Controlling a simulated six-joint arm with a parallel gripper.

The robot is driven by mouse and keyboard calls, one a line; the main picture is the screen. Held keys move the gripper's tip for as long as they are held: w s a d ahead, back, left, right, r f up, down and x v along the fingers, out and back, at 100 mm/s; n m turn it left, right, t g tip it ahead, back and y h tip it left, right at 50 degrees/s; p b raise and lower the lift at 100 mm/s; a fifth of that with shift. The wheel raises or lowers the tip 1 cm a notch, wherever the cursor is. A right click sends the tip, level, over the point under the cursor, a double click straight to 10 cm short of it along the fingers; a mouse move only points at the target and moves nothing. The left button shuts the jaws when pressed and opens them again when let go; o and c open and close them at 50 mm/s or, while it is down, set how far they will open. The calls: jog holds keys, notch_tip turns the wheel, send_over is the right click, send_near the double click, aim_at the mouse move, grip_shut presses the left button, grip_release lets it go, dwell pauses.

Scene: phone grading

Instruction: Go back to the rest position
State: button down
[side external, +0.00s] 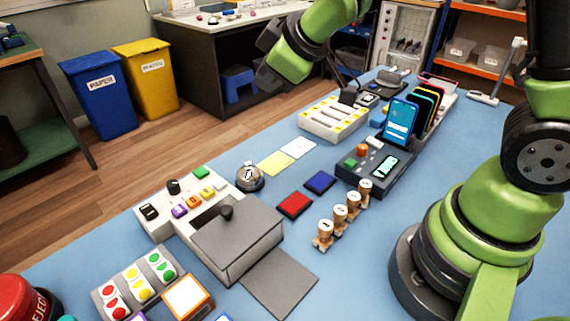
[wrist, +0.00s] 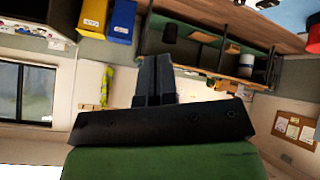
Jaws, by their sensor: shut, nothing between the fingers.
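My gripper (wrist: 154,75) shows in the wrist view with its two dark fingers together and nothing between them. In the side external view my green arm reaches in from the top. The dark gripper end (side external: 268,76) is above the far left side of the blue-topped table (side external: 95,222), tilted down and to the left. It is apart from the items on the table. The fingertips are small and hard to make out in that view.
A phone (side external: 399,122) stands with several others in a rack. A grey box (side external: 238,236), a bell (side external: 249,177), red pad (side external: 295,204) and several wooden stamps (side external: 339,217) stand on the table. Blue (side external: 98,92) and yellow (side external: 146,75) bins stand on the floor beyond.

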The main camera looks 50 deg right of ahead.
jog(key=s+r+m, duration=0.4)
jog(key=s+m, duration=0.1)
jog(key=s, duration=0.5)
jog(key=s+r+m+g+y, duration=0.1)
jog(key=s+r+m, duration=0.4)
jog(key=s, duration=0.6)
jog(key=shift+d, duration=0.25)
